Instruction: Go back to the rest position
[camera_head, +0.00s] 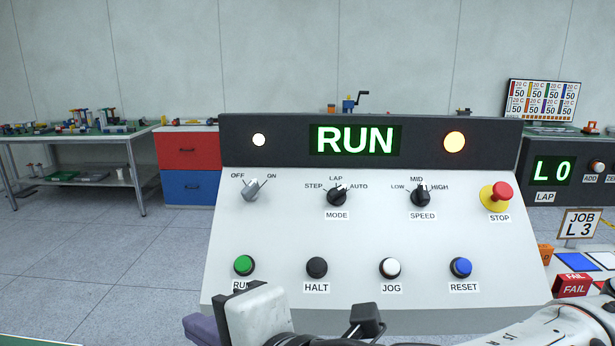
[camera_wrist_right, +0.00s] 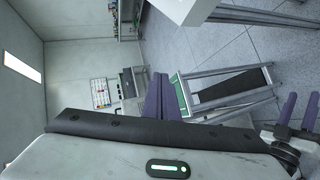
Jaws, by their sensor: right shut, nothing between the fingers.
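My right arm comes in from the lower right in the head view, and its gripper (camera_head: 200,330) is low at the left, in front of the panel's lower left corner. One purple finger shows there beside the pale gripper body. In the right wrist view the right gripper's purple fingers (camera_wrist_right: 163,98) are together, with nothing between them. My left gripper (camera_wrist_right: 298,110) shows at the right edge of the right wrist view, with two purple fingers apart and empty. It does not show in the head view.
The control panel (camera_head: 375,235) stands ahead, its display (camera_head: 355,140) reading RUN and an amber lamp (camera_head: 454,142) lit. Its green button (camera_head: 244,265) is just above the right gripper. A workbench (camera_head: 80,138) stands far left; floor there is clear.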

